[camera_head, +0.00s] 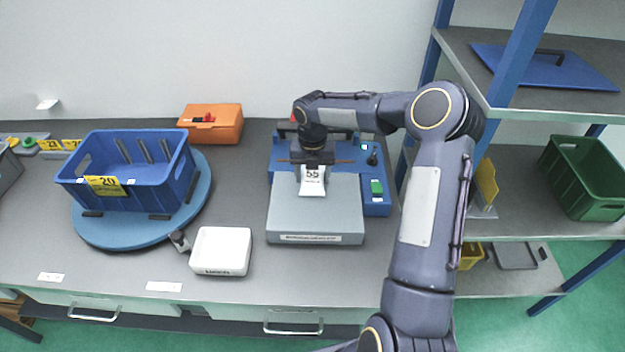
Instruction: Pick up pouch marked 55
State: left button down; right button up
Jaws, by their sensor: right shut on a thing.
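The white pouch marked 55 (312,184) hangs below my right gripper (312,165) in the head view, its number facing me. The right gripper is shut on its top edge. Pouch and gripper are over the grey plate (316,222) of a blue machine; I cannot tell whether the pouch's lower end touches the plate. My right arm reaches in from the lower right and bends over to the machine. My left gripper is not in view.
A blue crate marked 20 (128,197) stands on a round blue turntable (115,233) at the left. A white tray (221,250) lies left of the machine, an orange case (226,122) behind. Shelves at the right hold a green crate (590,190) and a blue lid (580,75).

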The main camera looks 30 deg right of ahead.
jog(key=shift+c, duration=1.4)
